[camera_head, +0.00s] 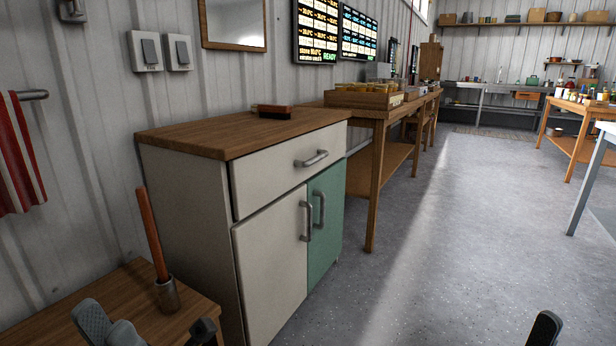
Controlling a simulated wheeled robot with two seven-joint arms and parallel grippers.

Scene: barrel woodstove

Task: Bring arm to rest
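My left gripper (112,326) shows only in part at the bottom left edge, as grey and black pieces in front of the small wooden table (60,296). The frame cuts it off, so I cannot tell whether it is open or shut. No held object shows in it. A dark tip of my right arm or gripper (545,330) shows at the bottom edge, right of centre. The rest of it is out of frame, and its fingers cannot be made out.
An orange-handled tool stands in a metal cup (168,294) on the small table, close to my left gripper. A cabinet (268,268) with a wooden top carries a brush (272,111). Wooden benches (376,190) run behind it. The grey floor (450,240) at centre right is clear.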

